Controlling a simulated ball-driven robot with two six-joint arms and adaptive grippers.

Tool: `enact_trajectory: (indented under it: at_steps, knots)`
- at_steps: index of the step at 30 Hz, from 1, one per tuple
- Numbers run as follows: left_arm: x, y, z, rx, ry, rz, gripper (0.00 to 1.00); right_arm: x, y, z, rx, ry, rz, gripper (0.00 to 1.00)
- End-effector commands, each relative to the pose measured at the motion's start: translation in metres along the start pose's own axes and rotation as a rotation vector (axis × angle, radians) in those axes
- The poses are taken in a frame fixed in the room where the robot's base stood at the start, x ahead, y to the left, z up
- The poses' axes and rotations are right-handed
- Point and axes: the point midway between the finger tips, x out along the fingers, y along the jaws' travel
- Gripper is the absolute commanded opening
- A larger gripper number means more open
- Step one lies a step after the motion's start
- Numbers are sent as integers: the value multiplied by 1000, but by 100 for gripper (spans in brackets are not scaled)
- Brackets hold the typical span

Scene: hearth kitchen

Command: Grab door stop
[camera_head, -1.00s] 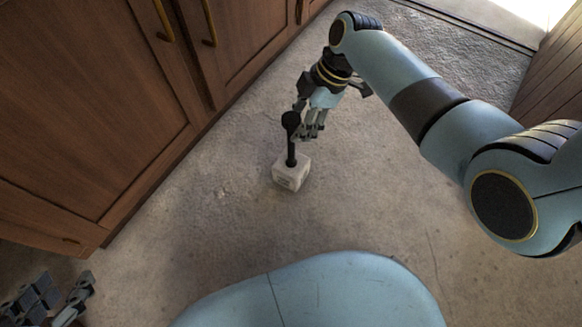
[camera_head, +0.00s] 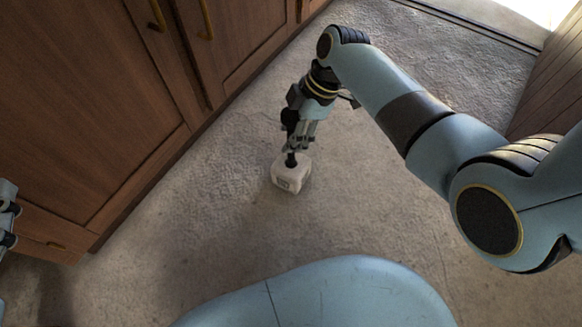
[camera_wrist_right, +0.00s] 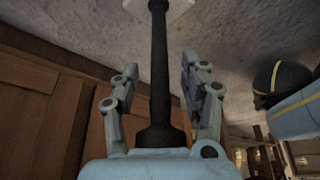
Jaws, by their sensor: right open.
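The door stop (camera_head: 291,177) stands upright on the grey floor, a white block base with a black post and a dark knob. My right gripper (camera_head: 297,147) is at the post, just above the base, and hides part of it. In the right wrist view, the black post of the door stop (camera_wrist_right: 159,75) runs between the two spread fingers of my right gripper (camera_wrist_right: 157,88), with a gap on each side. The right gripper is open. My left gripper (camera_head: 6,225) shows only in part at the left edge; its jaws cannot be made out.
Wooden cabinets (camera_head: 85,120) with brass handles line the left side, close to the door stop. A wooden panel (camera_head: 550,85) stands at the far right. The carpeted floor (camera_head: 215,235) around the door stop is clear.

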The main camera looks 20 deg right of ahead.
Motion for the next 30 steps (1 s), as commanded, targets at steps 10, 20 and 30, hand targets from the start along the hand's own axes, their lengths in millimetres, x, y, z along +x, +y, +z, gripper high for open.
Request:
enact_trajectory:
  at_steps: [10, 20, 30]
  knots:
    - [12, -1, -31, 13, 129, 2, 40, 6, 0, 0, 0, 0, 1, 45]
    - [12, -1, -31, 13, 127, 2, 40, 6, 0, 0, 0, 0, 0, 21]
    - [12, -1, -31, 13, 127, 1, 40, 6, 0, 0, 0, 0, 0, 0]
